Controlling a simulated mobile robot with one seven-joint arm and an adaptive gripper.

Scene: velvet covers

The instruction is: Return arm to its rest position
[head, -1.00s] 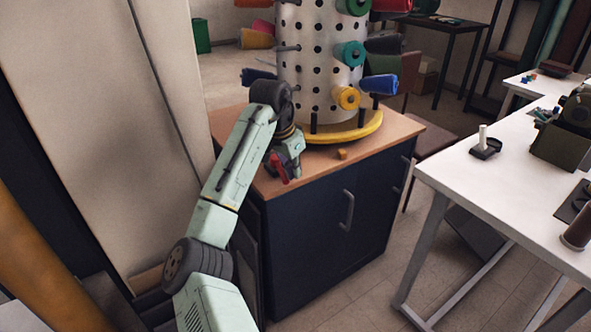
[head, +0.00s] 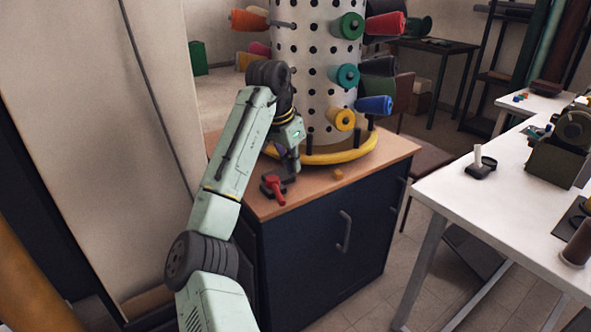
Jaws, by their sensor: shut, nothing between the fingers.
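My gripper (head: 291,174) hangs at the end of my pale green arm, over the left part of the wooden cabinet top (head: 385,158). Its dark fingers look closed and hold nothing. They are small in the picture, just behind and right of a red-handled tool (head: 275,189) with a dark base on the cabinet top. I cannot tell how high the fingertips are above the surface. My arm is bent, rising from the bottom of the view to a wrist in front of the white perforated drum's left side.
The white perforated drum (head: 317,70) carries several coloured spools and stands on a yellow-rimmed base (head: 345,155) close to my wrist. A pale panel (head: 95,130) stands left. A white table (head: 490,215) is at right.

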